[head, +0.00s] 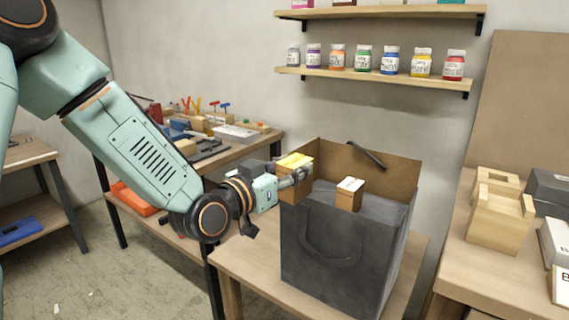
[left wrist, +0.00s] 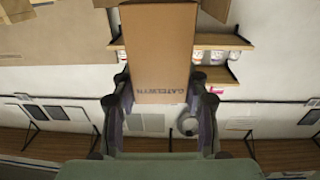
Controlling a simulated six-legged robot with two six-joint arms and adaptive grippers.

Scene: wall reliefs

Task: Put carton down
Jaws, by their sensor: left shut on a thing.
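My left gripper (head: 299,175) is shut on a brown carton (left wrist: 158,50), which fills the upper middle of the left wrist view and has dark lettering near its lower edge. In the head view the gripper is at the left rim of a dark grey paper bag (head: 330,255) with a brown inside. A yellow-topped box (head: 294,160) shows right at the fingers and seems to be the held carton; its lower part is hard to separate from the bag. A small brown carton with a white label (head: 350,195) shows at the bag's opening. My right gripper is not in view.
The bag stands on a wooden table (head: 247,262). Wall shelves with several paint jars (head: 389,60) are above and behind. A wooden holder (head: 497,212) and boxes stand on the right bench. A cluttered workbench (head: 225,145) is behind my left arm.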

